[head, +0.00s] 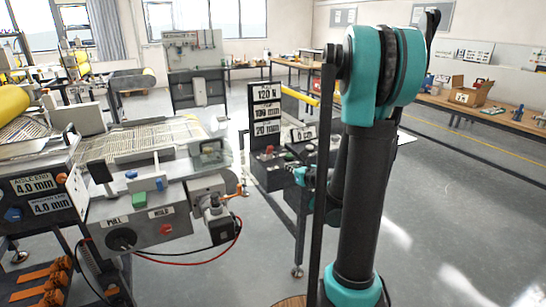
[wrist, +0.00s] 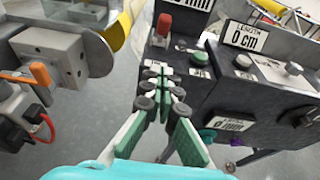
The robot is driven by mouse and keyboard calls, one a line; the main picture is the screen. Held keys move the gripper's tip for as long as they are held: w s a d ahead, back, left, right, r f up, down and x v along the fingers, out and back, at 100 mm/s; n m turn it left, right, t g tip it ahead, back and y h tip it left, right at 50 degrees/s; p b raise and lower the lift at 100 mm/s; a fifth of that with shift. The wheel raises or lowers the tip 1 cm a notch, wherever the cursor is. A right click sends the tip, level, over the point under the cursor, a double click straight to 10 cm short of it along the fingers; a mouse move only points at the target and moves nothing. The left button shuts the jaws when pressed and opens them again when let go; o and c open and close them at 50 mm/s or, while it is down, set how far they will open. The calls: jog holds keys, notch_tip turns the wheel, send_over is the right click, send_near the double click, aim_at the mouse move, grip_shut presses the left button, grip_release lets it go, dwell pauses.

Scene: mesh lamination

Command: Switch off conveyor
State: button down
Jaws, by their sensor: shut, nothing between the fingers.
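The machine with a mesh bed (head: 140,141) stands at the left in the head view. To its right is a dark control box (head: 266,177) with number signs and a red button (head: 269,149). I cannot tell whether the tips touch the box.
A second box with a "0 cm" sign (wrist: 247,36) and grey knobs adjoins at the right. A metal block with an orange lever (wrist: 40,74) is at the left. Cables (head: 215,258) hang below the mesh machine. The floor at the right (head: 455,215) is clear.

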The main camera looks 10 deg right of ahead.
jog(key=shift+w, duration=0.1)
send_near(271, 152)
notch_tip(271, 152, down, 4)
jog(key=w, duration=0.3)
jog(key=w+a+r, duration=0.2)
jog(key=shift+w, duration=0.25)
jog(key=shift+d+r, duration=0.1)
dwell(0.3)
